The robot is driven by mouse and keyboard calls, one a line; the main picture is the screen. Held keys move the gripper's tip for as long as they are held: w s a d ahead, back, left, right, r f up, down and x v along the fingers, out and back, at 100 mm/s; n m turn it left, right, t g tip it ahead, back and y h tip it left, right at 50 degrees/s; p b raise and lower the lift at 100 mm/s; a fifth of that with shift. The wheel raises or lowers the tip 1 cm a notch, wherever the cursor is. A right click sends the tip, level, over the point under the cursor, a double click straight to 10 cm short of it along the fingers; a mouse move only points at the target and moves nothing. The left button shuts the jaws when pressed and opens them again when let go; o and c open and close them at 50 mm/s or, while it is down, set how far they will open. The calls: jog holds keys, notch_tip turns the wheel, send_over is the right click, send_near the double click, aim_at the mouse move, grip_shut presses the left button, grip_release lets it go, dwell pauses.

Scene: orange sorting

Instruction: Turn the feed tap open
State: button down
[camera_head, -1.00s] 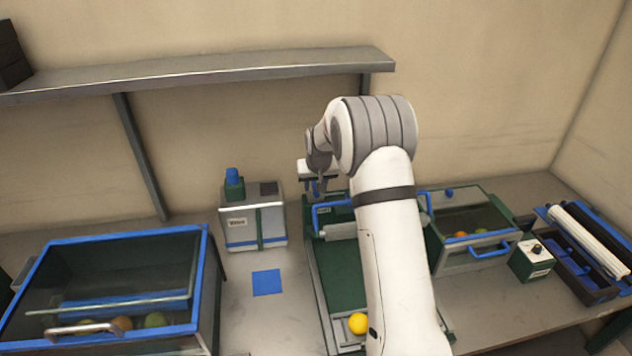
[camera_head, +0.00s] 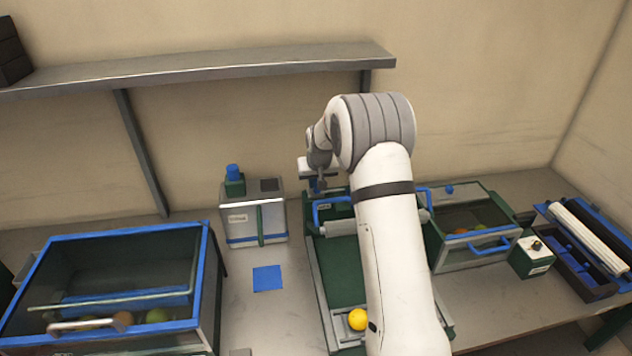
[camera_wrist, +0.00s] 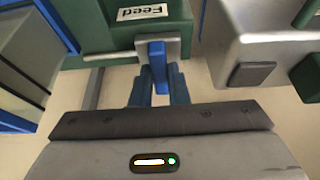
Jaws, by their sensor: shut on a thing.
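The feed tap's blue lever (camera_wrist: 157,57) stands on a grey plate below a white label reading "Feed" (camera_wrist: 142,12) on a green housing (camera_wrist: 98,33) in the wrist view. My gripper (camera_wrist: 158,80) has its two blue fingers on either side of the lever and is shut on it. The lever runs roughly upright in the picture. In the head view my gripper (camera_head: 317,187) is small and partly hidden by the wrist, at the back end of the green chute. The tap itself cannot be made out there.
A grey box with a blue knob (camera_head: 252,218) stands left of the chute. A blue-rimmed bin (camera_head: 120,237) is at left, a lidded bin (camera_head: 470,258) at right. A wall shelf (camera_head: 200,73) runs above.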

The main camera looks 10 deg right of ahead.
jog(key=shift+f, duration=0.1)
jog(key=n+b, duration=0.1)
jog(key=b, duration=0.1)
jog(key=n+y+b, duration=0.1)
jog(key=n+b, duration=0.1)
jog(key=b, duration=0.1)
jog(key=shift+d+f, duration=0.1)
jog(key=shift+f, duration=0.15)
jog(key=n+y+b, duration=0.1)
jog(key=n+b, duration=0.2)
jog(key=n+g+y+b, duration=0.1)
jog(key=n+b, duration=0.1)
jog(key=shift+w+d+r+n, duration=0.1)
jog(key=shift+n, duration=0.3)
jog(key=n, duration=0.1)
jog(key=n+g, duration=0.1)
jog(key=n, duration=0.1)
jog(key=n+y+b, duration=0.1)
jog(key=shift+w+r+n+g, duration=0.1)
jog(key=shift+r+n+g, duration=0.15)
jog(key=shift+n+g, duration=0.05)
jog(key=shift+d+n+g+p, duration=0.1)
jog(key=shift+n+g+p, duration=0.8)
jog(key=shift+n, duration=1.3)
jog(key=shift+w, duration=0.1)
jog(key=c, duration=1.4)
grip_release()
